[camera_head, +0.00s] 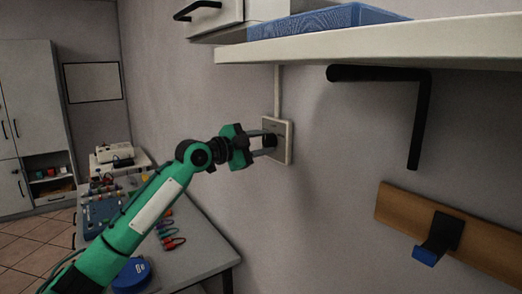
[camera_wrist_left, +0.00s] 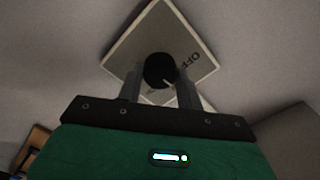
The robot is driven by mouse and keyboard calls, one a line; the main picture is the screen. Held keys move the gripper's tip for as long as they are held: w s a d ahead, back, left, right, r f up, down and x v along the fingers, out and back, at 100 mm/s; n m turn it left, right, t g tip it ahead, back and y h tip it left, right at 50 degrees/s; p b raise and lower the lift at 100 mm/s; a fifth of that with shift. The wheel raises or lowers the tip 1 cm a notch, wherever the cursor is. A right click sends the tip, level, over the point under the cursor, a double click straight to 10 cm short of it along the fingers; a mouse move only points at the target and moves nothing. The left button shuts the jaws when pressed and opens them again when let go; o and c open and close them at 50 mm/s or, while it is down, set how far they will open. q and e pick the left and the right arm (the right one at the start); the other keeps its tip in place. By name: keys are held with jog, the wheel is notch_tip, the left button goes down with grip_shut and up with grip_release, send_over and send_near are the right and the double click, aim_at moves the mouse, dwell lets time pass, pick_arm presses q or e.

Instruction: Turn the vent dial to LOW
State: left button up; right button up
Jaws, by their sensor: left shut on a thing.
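The vent dial is a dark round knob (camera_wrist_left: 160,69) on a pale square wall plate (camera_wrist_left: 188,31), with the word OFF printed to the right of the knob in the left wrist view. A light pointer line shows on the knob's lower right edge. In the head view the wall plate (camera_head: 289,143) is mounted on the wall below a shelf, and the knob shows only partly. My left gripper (camera_head: 271,146) reaches the plate from the left, its two fingers shut on the knob (camera_wrist_left: 159,82). Other markings on the plate are hidden or unreadable. My right gripper is not in view.
A white shelf (camera_head: 400,43) with a blue box (camera_head: 325,21) juts out above the plate, with a black bracket (camera_head: 420,115) below it. A wooden rail (camera_head: 490,245) with a hook is at lower right. A cluttered table (camera_head: 195,250) stands below left.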

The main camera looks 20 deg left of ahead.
pick_arm(q)
jog(key=shift+m, duration=0.5)
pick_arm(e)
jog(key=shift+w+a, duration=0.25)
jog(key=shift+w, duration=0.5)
pick_arm(q)
jog(key=o, duration=1)
jog(key=shift+s+a+f+b, duration=0.1)
jog(key=shift+s+a+b, duration=0.25)
jog(key=shift+s+b, duration=0.15)
jog(key=b+v, duration=0.3)
jog(key=v, duration=0.9)
jog(key=shift+s+a, duration=0.2)
jog(key=shift+a, duration=0.05)
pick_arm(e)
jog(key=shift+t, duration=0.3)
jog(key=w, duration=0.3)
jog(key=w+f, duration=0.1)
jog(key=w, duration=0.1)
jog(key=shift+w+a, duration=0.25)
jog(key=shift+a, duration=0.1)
